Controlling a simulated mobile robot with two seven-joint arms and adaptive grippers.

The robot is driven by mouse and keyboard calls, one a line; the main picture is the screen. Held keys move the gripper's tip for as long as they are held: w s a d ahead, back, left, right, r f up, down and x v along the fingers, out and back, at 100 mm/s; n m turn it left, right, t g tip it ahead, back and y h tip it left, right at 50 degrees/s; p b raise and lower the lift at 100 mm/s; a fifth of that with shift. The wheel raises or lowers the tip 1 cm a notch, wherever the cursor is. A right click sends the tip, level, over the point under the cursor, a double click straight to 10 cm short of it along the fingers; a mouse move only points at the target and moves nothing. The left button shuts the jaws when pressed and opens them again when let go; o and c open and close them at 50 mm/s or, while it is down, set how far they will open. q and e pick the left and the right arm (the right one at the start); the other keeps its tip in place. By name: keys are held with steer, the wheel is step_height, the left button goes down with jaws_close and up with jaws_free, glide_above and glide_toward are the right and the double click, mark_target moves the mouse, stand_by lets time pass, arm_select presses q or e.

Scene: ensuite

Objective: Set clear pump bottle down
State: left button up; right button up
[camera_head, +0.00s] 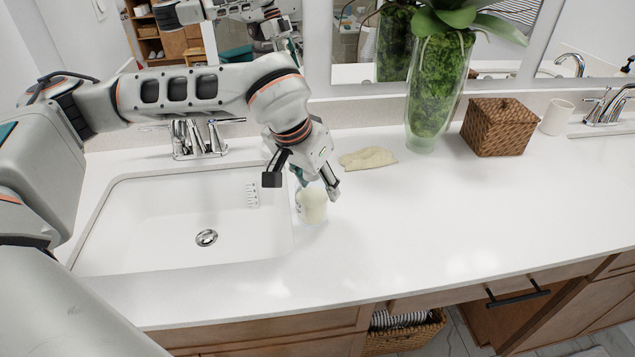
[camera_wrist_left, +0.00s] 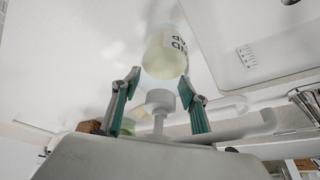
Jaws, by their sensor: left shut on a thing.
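The clear pump bottle (camera_head: 311,206) holds pale yellowish liquid and stands upright over the white counter, just right of the left sink. My left gripper (camera_head: 303,184) reaches down over its top, with one finger on each side, and is shut on it. In the left wrist view, the bottle (camera_wrist_left: 166,55) shows dark lettering, and its white pump head (camera_wrist_left: 160,104) is between the green-padded fingers. I cannot tell whether its base touches the counter. My right gripper is not in view.
The left sink (camera_head: 150,225) is directly left of the bottle. A beige cloth-like item (camera_head: 367,158) lies behind it to the right. A glass plant vase (camera_head: 437,95), woven basket (camera_head: 499,127) and white cup (camera_head: 557,117) stand further right. The counter's front right is clear.

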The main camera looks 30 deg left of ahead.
arm_select(q)
steer(key=shift+f, duration=0.15)
steer(key=o, duration=1.4)
steer(key=shift+o, duration=0.2)
steer(key=shift+s+r, duration=0.1)
steer(key=shift+r, duration=0.5)
steer(key=p+v, duration=0.1)
steer(key=v, duration=1)
steer(key=shift+s, duration=0.1)
